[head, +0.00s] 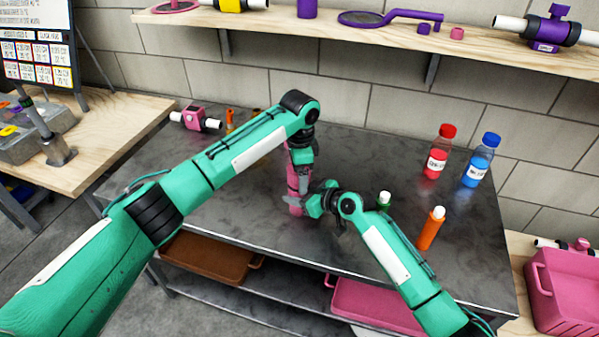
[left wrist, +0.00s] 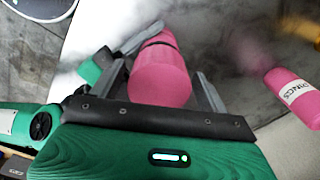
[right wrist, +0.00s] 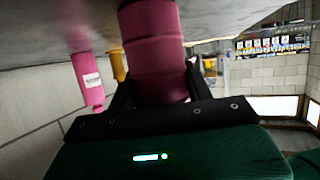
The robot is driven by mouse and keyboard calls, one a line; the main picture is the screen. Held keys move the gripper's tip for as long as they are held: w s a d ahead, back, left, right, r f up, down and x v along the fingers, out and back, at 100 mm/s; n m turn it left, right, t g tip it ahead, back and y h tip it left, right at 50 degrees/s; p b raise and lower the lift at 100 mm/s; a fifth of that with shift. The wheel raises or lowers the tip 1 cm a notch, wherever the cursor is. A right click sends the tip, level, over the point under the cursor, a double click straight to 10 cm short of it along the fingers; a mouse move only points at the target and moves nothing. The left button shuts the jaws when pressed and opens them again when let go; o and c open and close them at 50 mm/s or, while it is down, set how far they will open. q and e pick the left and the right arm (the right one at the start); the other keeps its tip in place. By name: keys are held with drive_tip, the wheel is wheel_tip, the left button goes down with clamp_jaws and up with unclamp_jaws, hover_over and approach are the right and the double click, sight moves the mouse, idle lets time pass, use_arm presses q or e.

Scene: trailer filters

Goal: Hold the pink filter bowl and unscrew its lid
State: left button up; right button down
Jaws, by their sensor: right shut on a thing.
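The pink filter bowl (head: 294,189) stands upright on the dark metal table, partly covered by my arms. My right gripper (head: 308,200) comes in from the side and is shut on the bowl's body, which also shows between its fingers in the right wrist view (right wrist: 155,55). My left gripper (head: 299,140) points down over the bowl's top. In the left wrist view the round pink lid end (left wrist: 160,85) sits between the left fingers, which look apart around it. Whether they touch the lid is hard to tell.
A labelled pink bottle (left wrist: 292,95) stands close by. Red (head: 436,155) and blue (head: 480,162) bottles, an orange bottle (head: 430,230) and a green bottle (head: 384,199) are to the right. A pink filter housing with white pipe (head: 195,118) lies back left. A wall shelf (head: 350,37) runs above.

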use_arm(q)
drive_tip(key=shift+r, duration=0.1)
wheel_tip(320, 180, up, 4)
drive_tip(key=shift+r, duration=0.15)
drive_tip(key=shift+c, duration=0.4)
wheel_tip(320, 180, up, 3)
drive_tip(key=shift+r+m, duration=0.1)
drive_tip(key=shift+m, duration=0.5)
drive_tip(key=shift+f, duration=3.95)
drive_tip(key=c, duration=0.9)
drive_tip(key=o, duration=1)
